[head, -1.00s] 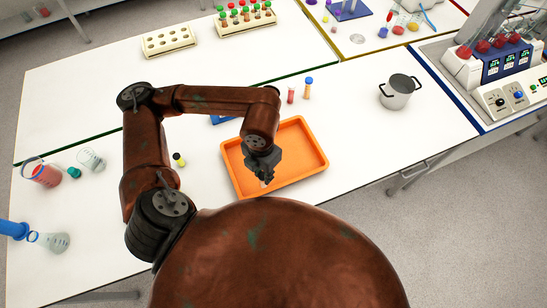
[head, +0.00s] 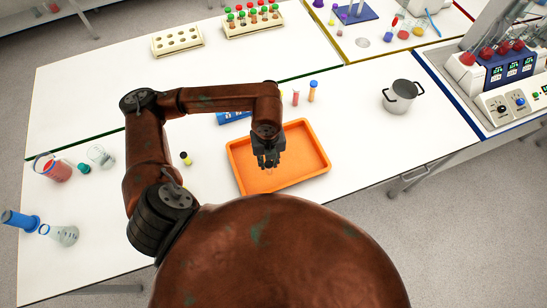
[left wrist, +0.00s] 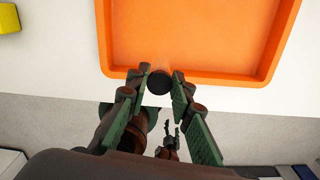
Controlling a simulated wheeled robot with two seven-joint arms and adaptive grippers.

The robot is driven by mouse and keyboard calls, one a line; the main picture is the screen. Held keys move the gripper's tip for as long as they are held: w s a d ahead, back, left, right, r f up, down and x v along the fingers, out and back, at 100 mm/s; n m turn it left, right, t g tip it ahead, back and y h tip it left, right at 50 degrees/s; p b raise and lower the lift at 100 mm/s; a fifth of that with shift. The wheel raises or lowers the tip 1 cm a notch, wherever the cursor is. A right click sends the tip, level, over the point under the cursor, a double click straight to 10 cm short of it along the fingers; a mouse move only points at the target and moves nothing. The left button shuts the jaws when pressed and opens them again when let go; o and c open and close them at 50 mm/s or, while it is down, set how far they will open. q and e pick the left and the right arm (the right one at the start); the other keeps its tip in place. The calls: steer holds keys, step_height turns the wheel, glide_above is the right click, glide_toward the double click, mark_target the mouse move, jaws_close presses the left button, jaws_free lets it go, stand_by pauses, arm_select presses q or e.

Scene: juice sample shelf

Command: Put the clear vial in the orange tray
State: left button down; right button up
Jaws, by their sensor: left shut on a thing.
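The orange tray (head: 318,172) lies on the white table in the head view, and its rim also shows in the left wrist view (left wrist: 210,77). My left gripper (head: 268,165) is over the near left part of the tray. In the left wrist view, my left gripper (left wrist: 159,88) is shut on the vial, whose dark round cap (left wrist: 159,82) shows between the fingertips. The vial's clear body is mostly hidden behind the cap. What looks like my right gripper (left wrist: 171,135) shows small and dark in the left wrist view; its jaw state is unclear.
A small vial with a yellow part and dark cap (head: 185,158) stands left of the tray. A metal pot (head: 401,96) is at the right. The tray looks empty.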

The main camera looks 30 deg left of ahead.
arm_select(q)
steer(key=w+f, duration=0.2)
steer(key=f, duration=0.1)
steer(key=w+f+p, duration=0.1)
steer(key=f, duration=0.2)
steer(key=w+a+f, duration=0.1)
steer(key=w+f, duration=0.1)
steer(key=f, duration=0.1)
steer(key=shift+w+a+f+p, duration=0.1)
steer(key=shift+w+f+p, duration=0.05)
steer(key=shift+w+p, duration=0.15)
steer(key=shift+f, duration=0.1)
steer(key=shift+f, duration=0.15)
steer(key=c, duration=1.7)
jaws_free()
steer(key=shift+c, duration=0.2)
steer(key=shift+r, duration=0.2)
